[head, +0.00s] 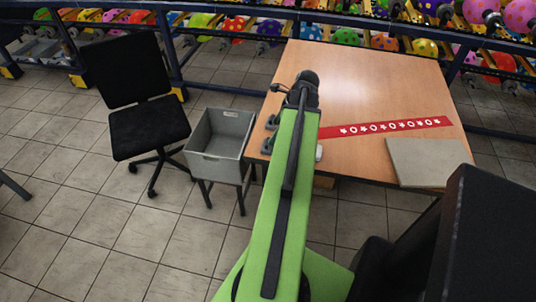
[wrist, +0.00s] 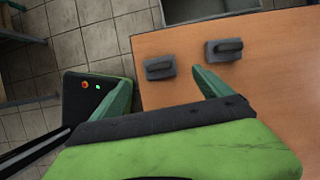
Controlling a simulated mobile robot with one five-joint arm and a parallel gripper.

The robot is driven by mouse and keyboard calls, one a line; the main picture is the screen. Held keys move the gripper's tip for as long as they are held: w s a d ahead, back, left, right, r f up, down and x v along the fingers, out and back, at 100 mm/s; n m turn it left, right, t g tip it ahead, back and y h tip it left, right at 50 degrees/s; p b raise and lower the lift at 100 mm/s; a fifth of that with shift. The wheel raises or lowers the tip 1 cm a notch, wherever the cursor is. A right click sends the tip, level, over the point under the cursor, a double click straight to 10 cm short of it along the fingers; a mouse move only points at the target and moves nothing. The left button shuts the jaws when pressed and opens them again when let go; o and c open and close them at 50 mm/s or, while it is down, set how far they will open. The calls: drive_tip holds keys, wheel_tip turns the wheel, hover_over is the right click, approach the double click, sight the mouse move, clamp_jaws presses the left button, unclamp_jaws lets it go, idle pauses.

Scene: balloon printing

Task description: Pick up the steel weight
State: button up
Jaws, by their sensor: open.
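Two dark grey blocks with bar handles, which look like the weights, rest near the left edge of the wooden table. In the wrist view, one block (wrist: 160,70) shows between and beyond my fingertips, and the other block (wrist: 224,50) is beyond the right finger. In the head view they show as a rear block (head: 271,122) and a front block (head: 267,146), left of my arm. I cannot tell which is the steel weight. My gripper (wrist: 162,77) is open and empty, over the table's edge region. In the head view my arm hides the fingers.
The wooden table (head: 350,80) holds a red patterned strip (head: 390,127), a grey flat slab (head: 425,160) and a small pale object (head: 319,152). A grey bin (head: 220,140) on legs and a black chair (head: 145,125) stand left. Racks of colourful balloons line the back. The table's rear is clear.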

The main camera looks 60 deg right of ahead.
sight(267, 141)
drive_tip(key=b+x, duration=0.2)
drive_tip(key=x, duration=0.2)
drive_tip(key=shift+s, duration=0.1)
drive_tip(key=shift+r, duration=0.1)
drive_tip(key=b+x, duration=0.5)
drive_tip(key=shift+a+f, duration=0.1)
drive_tip(key=shift+f, duration=0.1)
drive_tip(key=shift+r, duration=0.15)
clamp_jaws()
drive_tip(key=shift+r+p, duration=0.1)
drive_tip(key=shift+p, duration=0.2)
